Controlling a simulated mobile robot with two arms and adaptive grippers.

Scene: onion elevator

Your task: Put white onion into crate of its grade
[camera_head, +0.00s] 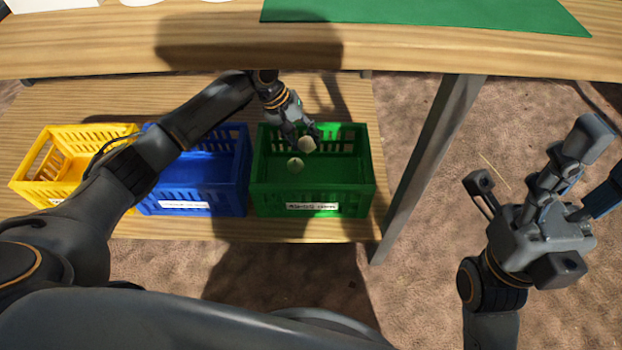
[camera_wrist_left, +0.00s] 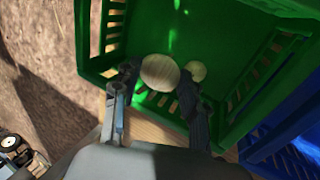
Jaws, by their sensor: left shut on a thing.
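A white onion (camera_head: 306,144) is held between the fingers of my left gripper (camera_head: 303,135), over the green crate (camera_head: 312,197). In the left wrist view the onion (camera_wrist_left: 160,72) sits between the two fingertips (camera_wrist_left: 158,78), with the green crate (camera_wrist_left: 95,70) behind it. A second white onion (camera_head: 295,165) lies inside the green crate and also shows in the wrist view (camera_wrist_left: 196,71). My right gripper (camera_head: 515,220) is at the right, away from the crates, with its fingers apart and nothing between them.
A blue crate (camera_head: 190,208) and a yellow crate (camera_head: 40,195) stand left of the green one on the lower wooden shelf (camera_head: 300,230). Above is a wooden tabletop (camera_head: 400,55) with a green mat (camera_head: 430,15). A grey table leg (camera_head: 430,165) stands right of the green crate.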

